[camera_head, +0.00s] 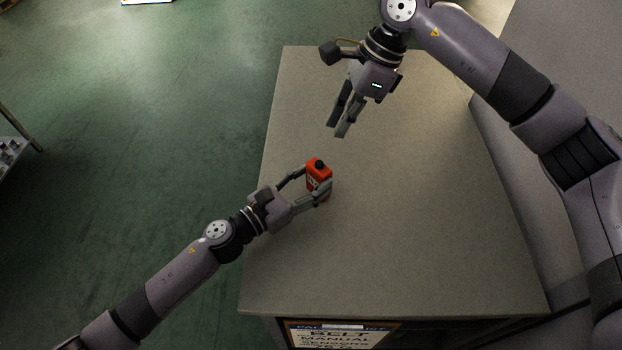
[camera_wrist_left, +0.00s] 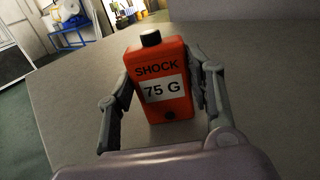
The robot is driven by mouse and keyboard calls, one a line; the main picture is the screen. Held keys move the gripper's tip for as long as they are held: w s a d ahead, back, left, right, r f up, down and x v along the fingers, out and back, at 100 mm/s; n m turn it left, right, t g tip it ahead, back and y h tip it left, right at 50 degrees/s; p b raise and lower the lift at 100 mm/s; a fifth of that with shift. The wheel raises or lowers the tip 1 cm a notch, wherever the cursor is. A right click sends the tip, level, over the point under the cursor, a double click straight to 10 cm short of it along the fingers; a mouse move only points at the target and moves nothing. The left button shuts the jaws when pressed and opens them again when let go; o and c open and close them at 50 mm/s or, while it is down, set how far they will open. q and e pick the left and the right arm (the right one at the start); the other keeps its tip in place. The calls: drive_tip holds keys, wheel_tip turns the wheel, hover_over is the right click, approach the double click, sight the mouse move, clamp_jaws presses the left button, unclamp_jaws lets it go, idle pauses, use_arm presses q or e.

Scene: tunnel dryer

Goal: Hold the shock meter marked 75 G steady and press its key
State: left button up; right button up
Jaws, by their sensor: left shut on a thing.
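The shock meter (camera_head: 318,170) is a small red-orange box with a black round key (camera_head: 320,162) on its top. It stands upright on the grey table. In the left wrist view its face (camera_wrist_left: 160,88) reads "SHOCK" and "75 G", and the black key (camera_wrist_left: 150,38) shows on top. My left gripper (camera_head: 308,187) is shut on the meter, with one finger along each side; these fingers also show in the left wrist view (camera_wrist_left: 160,105). My right gripper (camera_head: 342,133) is above the table, up and to the right of the meter and apart from it. Its two fingers are close together, with only a narrow gap visible.
The grey table top (camera_head: 400,230) is otherwise clear around the meter. A sign (camera_head: 340,335) with "BELT" and "MANUAL" is at the table's front edge. Green floor (camera_head: 150,120) lies to the left, with a shelf (camera_head: 15,150) at the far left.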

clamp_jaws()
idle(1.1)
